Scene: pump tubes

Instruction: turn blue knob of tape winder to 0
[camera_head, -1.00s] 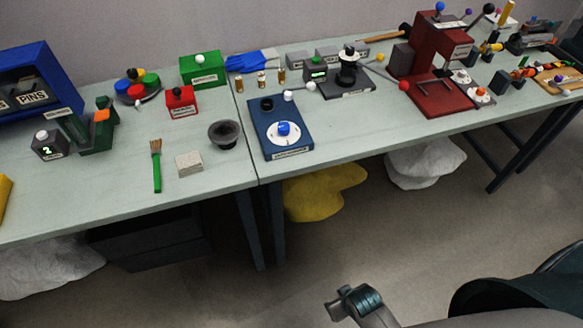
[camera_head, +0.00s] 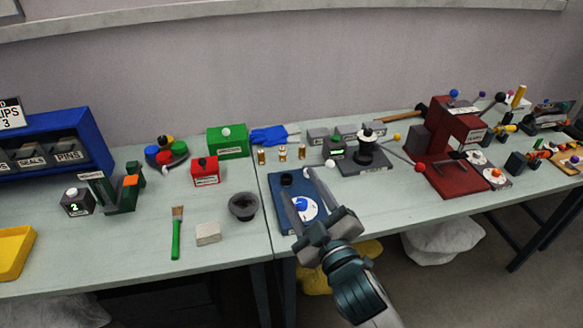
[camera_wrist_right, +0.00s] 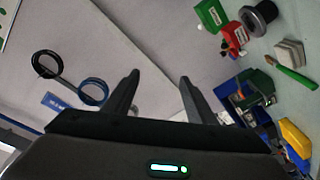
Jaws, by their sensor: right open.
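A blue knob (camera_head: 300,204) sits on a round white dial (camera_head: 312,212) on a dark blue base (camera_head: 281,183) near the table's front edge. I cannot read the base's label or the dial marks. My right gripper (camera_head: 297,178) is open, with its fingers overlapping the base and dial in the head view, one on each side of the knob. I cannot tell its height above them. In the right wrist view the open fingers (camera_wrist_right: 157,82) have nothing between them, and the knob does not show. My left gripper is not in view.
A dark bowl (camera_head: 243,206) and a pale block (camera_head: 208,233) stand left of the base. Small brass pieces (camera_head: 282,154) stand behind it.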

